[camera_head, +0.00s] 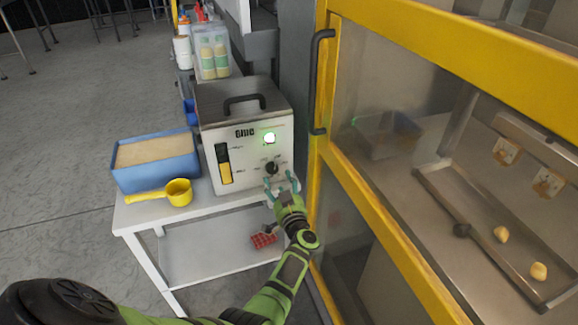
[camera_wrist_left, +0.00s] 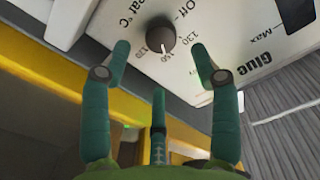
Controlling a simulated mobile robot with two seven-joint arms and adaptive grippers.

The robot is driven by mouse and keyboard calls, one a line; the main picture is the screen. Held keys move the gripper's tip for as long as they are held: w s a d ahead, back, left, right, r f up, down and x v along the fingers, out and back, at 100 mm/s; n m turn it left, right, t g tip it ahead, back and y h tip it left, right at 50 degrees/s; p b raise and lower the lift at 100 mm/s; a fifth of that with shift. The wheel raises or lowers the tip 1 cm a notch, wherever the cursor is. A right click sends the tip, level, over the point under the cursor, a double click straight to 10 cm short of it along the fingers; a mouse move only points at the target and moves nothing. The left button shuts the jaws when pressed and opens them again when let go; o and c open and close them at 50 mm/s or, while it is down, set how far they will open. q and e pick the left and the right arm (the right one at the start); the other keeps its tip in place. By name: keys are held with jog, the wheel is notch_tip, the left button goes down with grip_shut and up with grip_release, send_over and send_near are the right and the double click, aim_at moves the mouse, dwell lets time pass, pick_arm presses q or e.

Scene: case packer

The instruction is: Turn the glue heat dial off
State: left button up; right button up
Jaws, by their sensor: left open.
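The glue heat dial (camera_head: 271,168) is a dark round knob on the front of the white glue machine (camera_head: 226,180). In the left wrist view the dial (camera_wrist_left: 160,33) appears upside down. Its pale mark points down in that picture, toward the printed 150 and 170, away from "Off". My left gripper (camera_head: 282,182) is open just in front of the dial. In the left wrist view its teal fingers (camera_wrist_left: 160,52) stand on either side of the dial, apart from it, with nothing between them. My right gripper is not in view.
A blue bin (camera_head: 158,176) of tan material and a yellow scoop (camera_head: 178,192) sit on the white table left of the machine. The yellow-framed enclosure with a black door handle (camera_head: 318,80) stands close on the right.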

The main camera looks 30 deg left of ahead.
aim_at(273, 169)
pick_arm(q)
jog(key=b+x, duration=0.1)
jog(key=x, duration=0.2)
jog(key=shift+w+a+r, duration=0.1)
jog(key=shift+a, duration=0.4)
jog(key=shift+b+x, duration=0.35)
jog(key=shift+x, duration=0.4)
jog(key=shift+w, duration=0.15)
jog(key=c, duration=1.1)
jog(key=shift+w+r, duration=0.1)
jog(key=shift+c, duration=0.3)
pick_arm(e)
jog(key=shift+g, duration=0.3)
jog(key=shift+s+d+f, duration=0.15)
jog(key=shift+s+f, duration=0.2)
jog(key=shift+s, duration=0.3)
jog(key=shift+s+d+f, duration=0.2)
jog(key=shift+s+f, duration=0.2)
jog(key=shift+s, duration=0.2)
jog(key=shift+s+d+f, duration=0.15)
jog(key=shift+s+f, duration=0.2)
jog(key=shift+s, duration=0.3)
